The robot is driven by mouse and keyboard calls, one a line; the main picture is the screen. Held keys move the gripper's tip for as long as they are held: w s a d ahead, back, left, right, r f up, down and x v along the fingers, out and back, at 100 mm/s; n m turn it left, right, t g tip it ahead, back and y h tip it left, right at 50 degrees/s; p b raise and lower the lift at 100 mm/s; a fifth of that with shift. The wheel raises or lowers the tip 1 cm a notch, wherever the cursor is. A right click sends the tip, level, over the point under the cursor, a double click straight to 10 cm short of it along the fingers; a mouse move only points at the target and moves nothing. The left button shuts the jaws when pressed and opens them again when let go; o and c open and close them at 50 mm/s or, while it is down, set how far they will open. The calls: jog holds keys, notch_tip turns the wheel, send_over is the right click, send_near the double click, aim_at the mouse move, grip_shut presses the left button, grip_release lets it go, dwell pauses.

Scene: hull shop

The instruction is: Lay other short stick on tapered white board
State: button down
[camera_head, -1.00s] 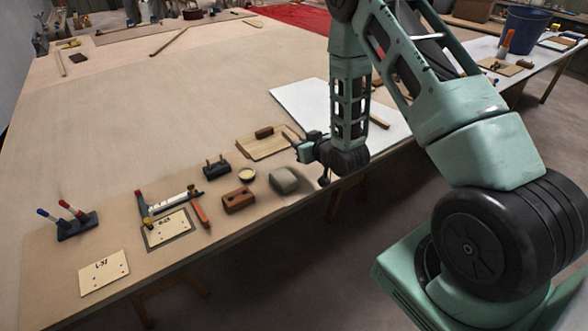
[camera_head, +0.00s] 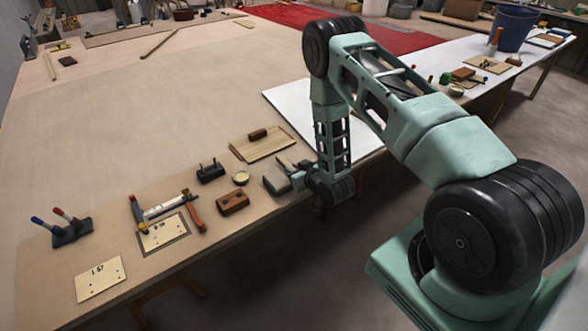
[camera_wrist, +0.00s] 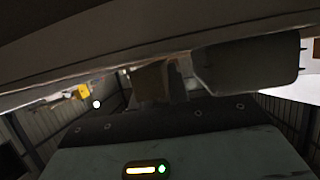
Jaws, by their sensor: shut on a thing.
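The white board (camera_head: 288,100) lies flat on the table, partly hidden behind my arm in the head view. My gripper (camera_head: 291,168) is low at the table's front edge, beside a grey rounded block (camera_head: 277,180). It is shut on a small brown wooden piece, apparently a short stick (camera_wrist: 152,80), seen nearly end-on in the wrist view. The grip itself is dark and partly hidden. The grey block also shows in the wrist view (camera_wrist: 248,64). Any stick lying on the white board is hidden by my arm now.
A wooden board (camera_head: 262,148) with a dark block (camera_head: 257,134) on it lies just left of my gripper. A brown brick (camera_head: 232,202), a small round tin (camera_head: 240,178), a black holder (camera_head: 211,172) and a clamp (camera_head: 162,207) stand further left. The table's middle is clear.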

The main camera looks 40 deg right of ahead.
jog(key=shift+f, duration=0.15)
jog(key=shift+f, duration=0.15)
jog(key=c, duration=1.3)
grip_release()
jog(key=shift+c, duration=0.2)
